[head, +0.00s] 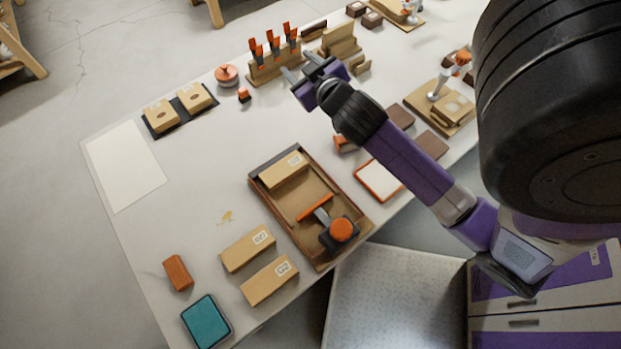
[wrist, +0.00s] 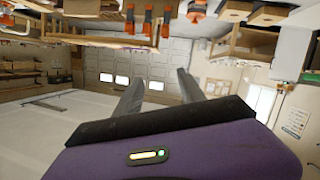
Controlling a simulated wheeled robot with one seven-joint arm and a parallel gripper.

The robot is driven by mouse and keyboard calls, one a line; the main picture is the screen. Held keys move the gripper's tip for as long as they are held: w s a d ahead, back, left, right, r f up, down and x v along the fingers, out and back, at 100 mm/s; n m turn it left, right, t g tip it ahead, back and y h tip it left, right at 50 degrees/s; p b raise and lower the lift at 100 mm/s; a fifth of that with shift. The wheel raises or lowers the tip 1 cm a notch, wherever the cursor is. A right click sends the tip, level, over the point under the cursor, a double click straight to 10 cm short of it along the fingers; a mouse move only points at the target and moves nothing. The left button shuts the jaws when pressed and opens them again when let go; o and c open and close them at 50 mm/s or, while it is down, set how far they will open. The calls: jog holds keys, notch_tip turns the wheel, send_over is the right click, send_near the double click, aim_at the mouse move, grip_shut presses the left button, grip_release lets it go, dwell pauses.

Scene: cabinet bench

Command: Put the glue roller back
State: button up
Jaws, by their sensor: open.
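What looks like the glue roller (head: 313,208) lies in a shallow wooden tray (head: 266,206) in the head view. It has a long orange bar, a grey stem and a dark block with a round orange knob. I cannot tell whether all these parts are one tool. My gripper (head: 303,72) is open and empty at the far side of the bench, beside the wooden rack with orange-handled tools (head: 265,70). In the wrist view its two grey fingers (wrist: 158,88) stand apart with nothing between them. The roller does not show clearly in the wrist view.
A labelled box (head: 284,170) lies in the tray. Two labelled boxes (head: 248,250), an orange-brown block (head: 178,272) and a teal pad (head: 206,322) are left of it. A dark mat with boxes (head: 180,111) and a paper sheet (head: 126,166) lie farther back. The bench between is mostly clear.

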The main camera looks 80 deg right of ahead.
jog(key=s+a+f+n+t+y, duration=0.1)
jog(key=a+f+n+t+y, duration=0.2)
jog(key=a, duration=0.7)
jog(key=s+a+f+n+t+y, duration=0.1)
jog(key=a+n+y, duration=0.25)
jog(key=a, duration=0.65)
jog(key=s+a+r+y, duration=0.2)
jog(key=s+a, duration=0.2)
jog(key=a, duration=0.4)
jog(key=s+a+r+t+y, duration=0.1)
jog(key=s+a+y, duration=0.2)
jog(key=a, duration=0.5)
jog(key=shift+s+r, duration=0.35)
jog(key=shift+s, duration=0.15)
jog(key=shift+m, duration=0.25)
